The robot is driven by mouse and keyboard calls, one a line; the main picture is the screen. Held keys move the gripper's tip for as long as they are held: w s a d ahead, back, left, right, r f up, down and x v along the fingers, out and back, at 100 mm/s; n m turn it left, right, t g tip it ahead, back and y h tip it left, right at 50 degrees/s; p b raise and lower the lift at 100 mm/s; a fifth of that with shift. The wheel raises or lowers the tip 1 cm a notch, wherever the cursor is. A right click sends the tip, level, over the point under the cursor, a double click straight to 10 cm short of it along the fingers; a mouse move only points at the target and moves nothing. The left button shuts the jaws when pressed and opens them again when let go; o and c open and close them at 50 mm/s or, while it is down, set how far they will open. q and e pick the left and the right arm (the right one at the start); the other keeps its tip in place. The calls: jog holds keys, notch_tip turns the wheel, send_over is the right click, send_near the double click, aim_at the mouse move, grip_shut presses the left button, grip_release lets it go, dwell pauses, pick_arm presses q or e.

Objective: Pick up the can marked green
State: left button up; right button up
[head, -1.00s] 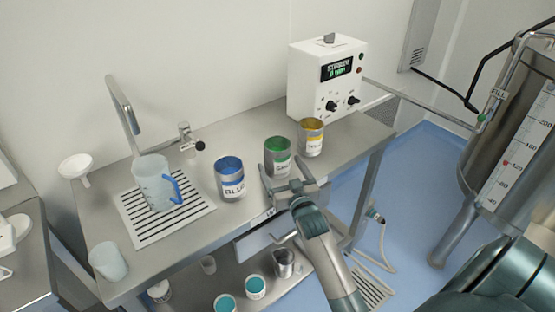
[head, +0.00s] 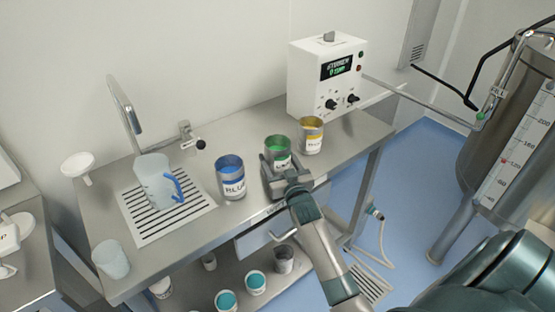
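The can marked green (head: 278,146) stands upright near the front edge of the steel table, with green content and a white label. My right gripper (head: 281,164) is low at its front, with one finger at each side of the can. The fingers look spread around it; whether they touch it is too small to tell. The gripper hides the can's lower part. My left gripper is not in view.
The blue can (head: 231,180) stands to the left and the yellow can (head: 311,138) close to the right. A white control box (head: 327,82) stands behind. A jug (head: 154,184) is on the drain grid at left. Clear tabletop lies behind the cans.

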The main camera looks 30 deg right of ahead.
aim_at(274, 142)
jog(key=c, duration=0.4)
jog(key=shift+r, duration=0.1)
jog(key=shift+c, duration=0.2)
jog(key=shift+r, duration=0.1)
